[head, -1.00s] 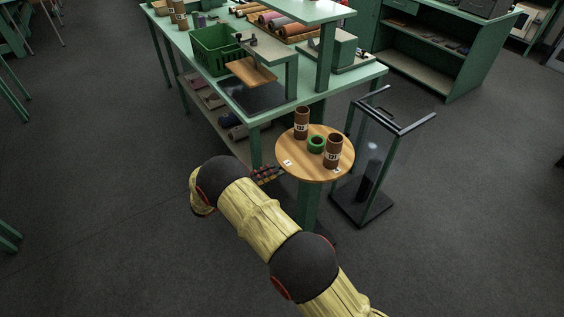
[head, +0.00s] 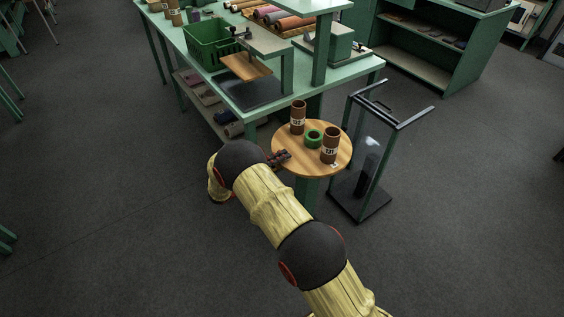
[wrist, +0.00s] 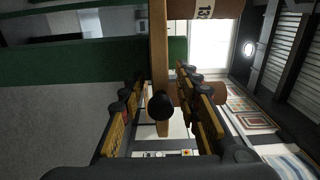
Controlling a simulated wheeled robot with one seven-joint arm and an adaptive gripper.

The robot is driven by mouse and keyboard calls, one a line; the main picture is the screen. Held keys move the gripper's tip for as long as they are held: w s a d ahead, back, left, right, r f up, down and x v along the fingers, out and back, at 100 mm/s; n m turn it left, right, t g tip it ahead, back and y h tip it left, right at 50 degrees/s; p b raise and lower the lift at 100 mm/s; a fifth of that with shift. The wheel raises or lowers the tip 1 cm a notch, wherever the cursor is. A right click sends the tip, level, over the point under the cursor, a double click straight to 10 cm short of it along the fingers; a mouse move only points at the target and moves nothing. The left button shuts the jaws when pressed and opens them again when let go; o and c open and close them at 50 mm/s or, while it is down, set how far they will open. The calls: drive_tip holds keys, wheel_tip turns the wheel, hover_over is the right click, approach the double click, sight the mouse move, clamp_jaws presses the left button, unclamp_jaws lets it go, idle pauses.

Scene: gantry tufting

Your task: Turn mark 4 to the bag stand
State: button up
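A round wooden turntable (head: 297,168) on a green post stands in the middle of the head view. A small white mark (head: 334,165) lies near its front right rim; its number is too small to read. The bag stand (head: 357,190), a dark green frame with a clear bag, stands just right of the turntable. My gripper (head: 284,157) is at the turntable's left rim. In the wrist view, the turntable's wooden edge (wrist: 158,40) lies between the open fingers of my gripper (wrist: 160,88), with gaps beside it. A black knob (wrist: 161,106) is also between the fingers.
Two brown tubes, 132 (head: 297,120) and 131 (head: 329,150), and a green ring (head: 313,137) stand on the turntable. A green workbench (head: 255,112) with a crate (head: 205,47) is close behind. Open floor lies to the left and front.

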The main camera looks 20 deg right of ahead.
drive_tip(key=shift+c, duration=0.4)
drive_tip(key=c, duration=0.7)
clamp_jaws()
